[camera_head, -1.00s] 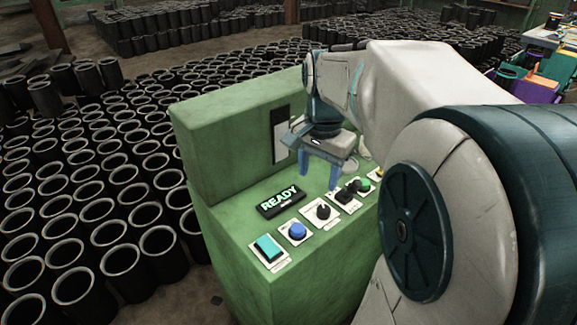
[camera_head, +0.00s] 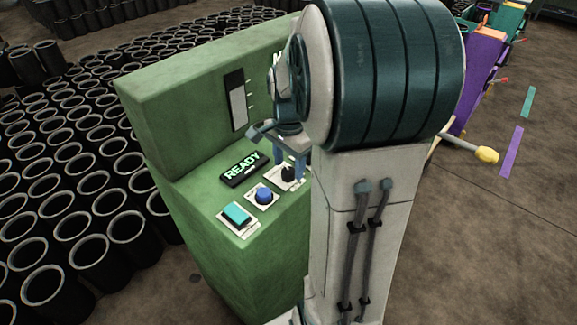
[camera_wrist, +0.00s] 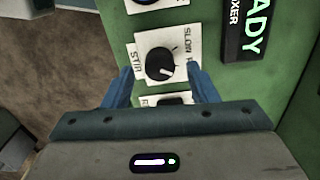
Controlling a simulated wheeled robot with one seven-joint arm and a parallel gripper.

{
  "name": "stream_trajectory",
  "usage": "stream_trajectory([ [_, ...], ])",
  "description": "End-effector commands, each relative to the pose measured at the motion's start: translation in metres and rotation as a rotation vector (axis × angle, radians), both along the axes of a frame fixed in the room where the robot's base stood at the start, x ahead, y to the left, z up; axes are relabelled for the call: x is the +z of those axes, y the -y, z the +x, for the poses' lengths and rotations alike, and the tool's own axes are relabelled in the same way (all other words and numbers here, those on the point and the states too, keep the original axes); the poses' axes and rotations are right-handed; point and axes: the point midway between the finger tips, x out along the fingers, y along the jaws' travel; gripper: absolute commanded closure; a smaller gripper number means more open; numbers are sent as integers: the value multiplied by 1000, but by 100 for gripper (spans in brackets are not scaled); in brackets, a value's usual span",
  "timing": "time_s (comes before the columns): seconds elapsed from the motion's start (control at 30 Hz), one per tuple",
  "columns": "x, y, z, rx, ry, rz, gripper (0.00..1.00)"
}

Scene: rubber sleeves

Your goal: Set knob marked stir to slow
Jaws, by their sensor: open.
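The stir knob (camera_wrist: 160,64) is a round black knob with a white pointer line, on a white plate (camera_wrist: 147,42) with STIR and SLOW lettering. The knob also shows in the head view (camera_head: 288,174). My gripper (camera_wrist: 160,76) is open, with its blue fingers on either side of the knob's lower part in the wrist view. I cannot tell whether they touch it. In the head view my gripper (camera_head: 288,163) is over the knob, partly hidden by my arm.
The green console (camera_head: 190,200) carries a lit READY display (camera_head: 244,168), a blue button (camera_head: 264,195) and a teal switch (camera_head: 237,214). Its raised back stands close behind my gripper. Black sleeves (camera_head: 75,250) crowd the left floor. My arm hides the console's right end.

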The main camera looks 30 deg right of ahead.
Motion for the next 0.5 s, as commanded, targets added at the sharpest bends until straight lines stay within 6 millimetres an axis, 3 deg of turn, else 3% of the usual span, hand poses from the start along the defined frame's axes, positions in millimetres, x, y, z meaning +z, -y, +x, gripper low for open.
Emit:
stream_trajectory([
  [0.17, -13, 0, 0, 0, -1, 1, 47],
  [0.47, -15, 0, 0, 1, 1, 0, 47],
  [0.5, -15, 0, 0, 1, 1, 0, 58],
])
